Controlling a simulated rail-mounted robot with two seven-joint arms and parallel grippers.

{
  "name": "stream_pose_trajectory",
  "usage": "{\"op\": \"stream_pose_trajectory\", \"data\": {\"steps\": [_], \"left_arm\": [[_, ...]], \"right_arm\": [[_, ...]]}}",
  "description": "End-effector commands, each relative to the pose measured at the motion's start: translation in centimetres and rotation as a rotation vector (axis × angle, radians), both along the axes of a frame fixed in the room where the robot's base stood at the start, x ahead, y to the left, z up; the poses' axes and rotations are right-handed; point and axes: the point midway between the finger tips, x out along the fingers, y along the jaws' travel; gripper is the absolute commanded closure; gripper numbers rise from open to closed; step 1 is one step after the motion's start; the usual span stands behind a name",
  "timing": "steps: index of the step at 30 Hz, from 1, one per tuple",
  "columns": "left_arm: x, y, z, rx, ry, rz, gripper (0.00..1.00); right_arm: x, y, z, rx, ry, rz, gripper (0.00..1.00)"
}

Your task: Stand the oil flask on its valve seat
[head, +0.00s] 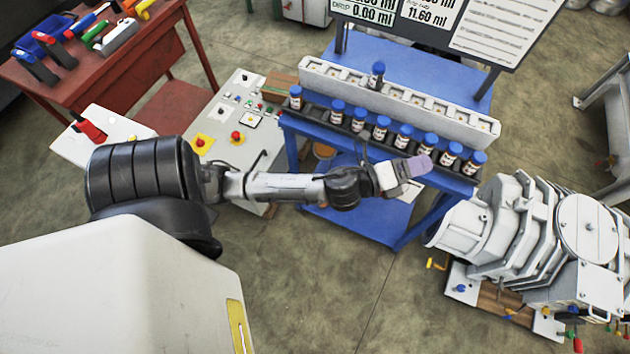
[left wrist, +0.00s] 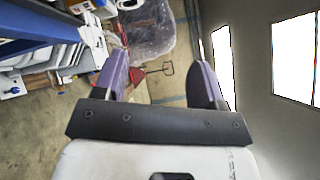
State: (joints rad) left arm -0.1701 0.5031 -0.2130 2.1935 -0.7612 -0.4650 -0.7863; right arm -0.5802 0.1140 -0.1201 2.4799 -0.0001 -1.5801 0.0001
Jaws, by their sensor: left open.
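Several small oil flasks (head: 403,137) with blue caps and white labels stand in a row along the front shelf of the blue stand. One more flask (head: 376,77) stands on the long white block (head: 325,73) behind that row. The block's other seats along its top look empty. My left gripper (head: 415,166) is in front of the row, close to the flasks in the picture; its height against them is hard to judge. In the left wrist view its purple fingers (left wrist: 160,82) are apart with nothing between them. My right gripper is not in view.
A display board (head: 430,28) stands behind the blue stand (head: 365,205). A large grey machine (head: 540,240) is on the right. A control panel (head: 232,135) with buttons and a red tool table (head: 130,65) are on the left. Bare floor shows in front.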

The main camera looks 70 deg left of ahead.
Motion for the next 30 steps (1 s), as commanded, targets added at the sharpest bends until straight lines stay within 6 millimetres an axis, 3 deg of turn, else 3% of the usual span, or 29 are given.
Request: {"op": "stream_pose_trajectory", "data": {"steps": [3, 9, 15, 21, 30], "left_arm": [[-4.2, 0.8, -5.4, -0.502, 0.258, 0.205, 0.35], [-13.2, -0.9, -12.9, -1.132, 0.645, 0.576, 0.35], [-20.6, -3.9, -15.8, -1.453, 0.902, 0.87, 0.35], [-23.8, -5.4, -16.3, -1.558, 1.013, 1.006, 0.35], [-24.2, -5.6, -16.3, -1.567, 1.024, 1.023, 0.35]], "right_arm": [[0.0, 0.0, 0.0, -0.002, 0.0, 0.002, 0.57], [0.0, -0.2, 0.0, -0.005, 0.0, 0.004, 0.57], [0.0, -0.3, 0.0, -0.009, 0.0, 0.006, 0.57], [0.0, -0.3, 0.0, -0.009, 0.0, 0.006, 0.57], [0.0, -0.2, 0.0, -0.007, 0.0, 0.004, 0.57]]}}
